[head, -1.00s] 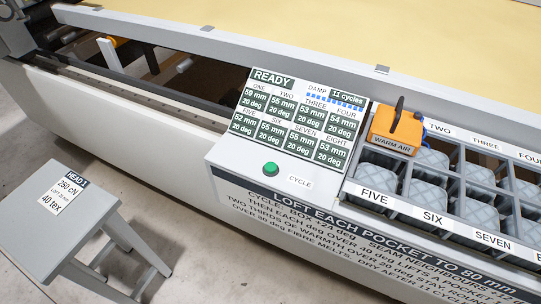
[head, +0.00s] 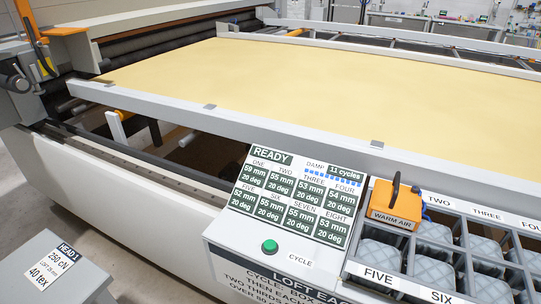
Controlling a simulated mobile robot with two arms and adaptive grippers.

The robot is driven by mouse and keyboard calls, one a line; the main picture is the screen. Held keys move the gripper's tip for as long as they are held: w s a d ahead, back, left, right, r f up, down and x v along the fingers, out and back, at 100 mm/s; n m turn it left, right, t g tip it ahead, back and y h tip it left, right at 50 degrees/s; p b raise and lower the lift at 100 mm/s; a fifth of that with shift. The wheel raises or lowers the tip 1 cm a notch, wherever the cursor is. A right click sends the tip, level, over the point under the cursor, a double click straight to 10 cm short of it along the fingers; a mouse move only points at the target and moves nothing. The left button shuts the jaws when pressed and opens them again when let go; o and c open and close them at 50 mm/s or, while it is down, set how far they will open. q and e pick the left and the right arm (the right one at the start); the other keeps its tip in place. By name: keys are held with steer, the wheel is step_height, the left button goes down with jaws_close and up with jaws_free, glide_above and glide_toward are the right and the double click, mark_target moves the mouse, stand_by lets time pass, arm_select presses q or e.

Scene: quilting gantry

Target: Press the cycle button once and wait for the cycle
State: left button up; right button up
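The green cycle button (head: 270,246) sits on the sloped face of the white control box, left of the "CYCLE" label (head: 300,260). Above it the display panel (head: 293,196) reads "READY" and "11 cycles" beside "DAMP". Its pockets one to eight show 52 to 59 mm, each at 20 deg. An orange "WARM AIR" box (head: 394,205) with a dark handle sits at pocket one of the pocket tray (head: 378,283), right of the panel. Neither of my grippers is in view, and nothing touches the button.
A yellow sheet (head: 300,90) lies across the gantry bed behind a white rail (head: 290,135). A grey stool (head: 50,275) with a "HEAD 1" card stands on the floor at lower left. Grey padded pockets fill the tray at right. The space above the button is clear.

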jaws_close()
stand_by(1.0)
